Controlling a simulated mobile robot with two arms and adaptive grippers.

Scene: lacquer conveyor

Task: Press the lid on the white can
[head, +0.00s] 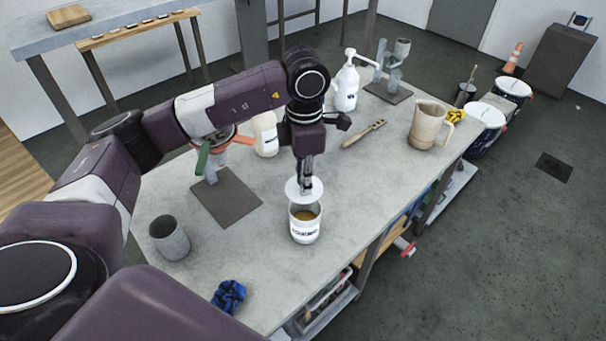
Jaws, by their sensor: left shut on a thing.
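The white can (305,229) stands upright and open on the grey table, with a brownish content showing inside. My left gripper (305,184) is shut on the white lid (293,191), a round disc. The lid is over the far left part of the can's mouth, tilted or offset, and the can's opening shows in front of it. Whether the lid touches the rim I cannot tell. My right gripper is not in view.
A grey cup (169,238) and a blue cloth (229,296) are at the table's near left. A stand with a dark base (226,198) is left of the can. A pump bottle (346,88), a brush (364,133) and a beige jug (429,126) are farther back. The table right of the can is clear.

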